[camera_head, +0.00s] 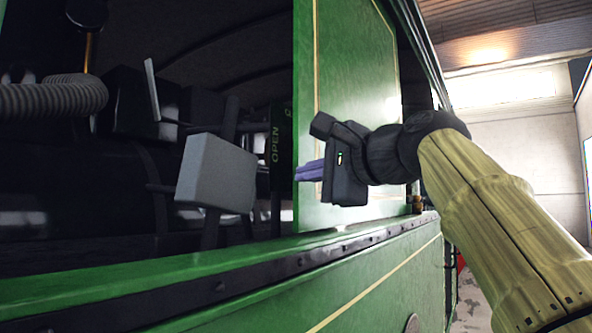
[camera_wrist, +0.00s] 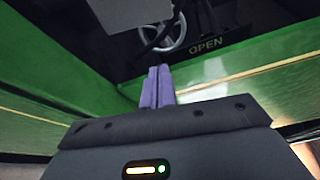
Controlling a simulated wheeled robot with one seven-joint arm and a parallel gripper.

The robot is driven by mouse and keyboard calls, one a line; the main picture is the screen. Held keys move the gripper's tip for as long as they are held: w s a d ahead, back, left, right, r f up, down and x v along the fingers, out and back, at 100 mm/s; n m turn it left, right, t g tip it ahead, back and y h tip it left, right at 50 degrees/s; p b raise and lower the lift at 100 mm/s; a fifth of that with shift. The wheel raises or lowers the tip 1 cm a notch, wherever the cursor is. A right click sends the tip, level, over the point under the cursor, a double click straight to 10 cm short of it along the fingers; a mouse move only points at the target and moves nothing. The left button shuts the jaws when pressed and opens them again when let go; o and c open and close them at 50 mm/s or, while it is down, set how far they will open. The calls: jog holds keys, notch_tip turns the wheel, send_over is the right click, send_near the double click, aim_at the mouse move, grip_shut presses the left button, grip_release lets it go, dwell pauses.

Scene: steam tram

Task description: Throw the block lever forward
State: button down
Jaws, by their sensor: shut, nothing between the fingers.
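A light grey block (camera_head: 215,172) sits among dark rods inside the cab, left of the green panel; it looks like the block lever, but how it is mounted is hidden. A grey shape at the top of the wrist view (camera_wrist: 130,12) seems to be the same block, cut off by the edge. My gripper (camera_head: 297,172) has its purple fingers shut and empty, pointing left beside the green panel's edge. The fingers (camera_wrist: 158,70) also show together in the wrist view, pointing toward the opening. In the head view a gap separates them from the block.
A green side panel (camera_head: 345,80) stands beside my gripper, and a green sill (camera_head: 150,282) runs below the opening. A dark plate marked OPEN (camera_head: 275,148) is between block and panel. A ribbed hose (camera_head: 50,97) is at left. A spoked handwheel (camera_wrist: 176,38) shows in the wrist view.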

jog(key=w+a+p, duration=0.5)
jog(key=a, duration=0.2)
dwell(0.6)
jog(key=shift+s+r, duration=0.1)
jog(key=shift+s, duration=0.1)
jog(key=shift+w+d+b, duration=0.1)
jog(key=shift+w+b, duration=0.05)
jog(key=shift+b, duration=0.2)
